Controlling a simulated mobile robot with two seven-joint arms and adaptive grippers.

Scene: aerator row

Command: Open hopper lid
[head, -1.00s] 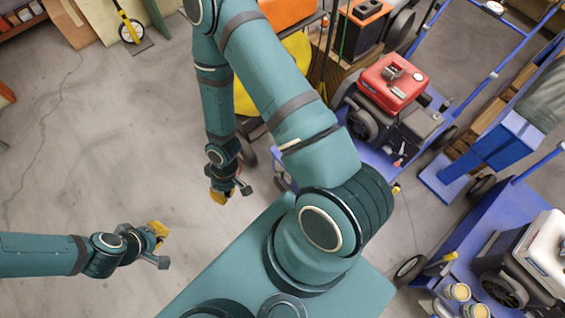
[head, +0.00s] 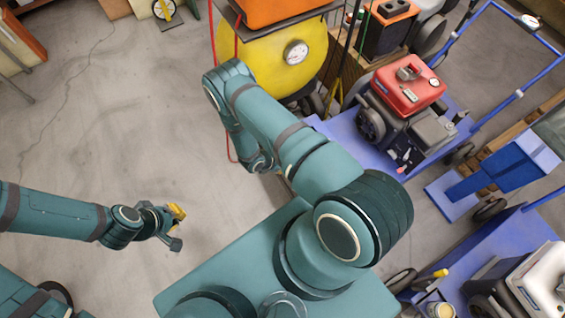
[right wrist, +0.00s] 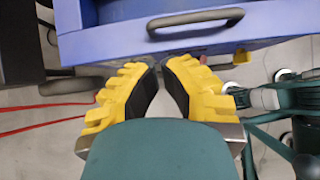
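No part that I can surely name as the hopper or its lid shows. My right arm reaches from the middle of the head view toward the yellow tank and blue cart; its fingers are hidden there behind its own links. In the right wrist view my right gripper (right wrist: 162,68) has yellow fingers with black pads, tips nearly together and nothing between them. Beyond them is a blue panel edge with a dark bar handle (right wrist: 195,20), apart from the fingers. My left gripper (head: 176,228) is over bare floor at the left, small, its opening unclear.
A yellow tank with a gauge (head: 275,62) stands beneath an orange box (head: 272,9), with red cords hanging beside it. A blue cart (head: 345,140) carries a red engine (head: 408,84). Another blue cart (head: 520,232) is lower right.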

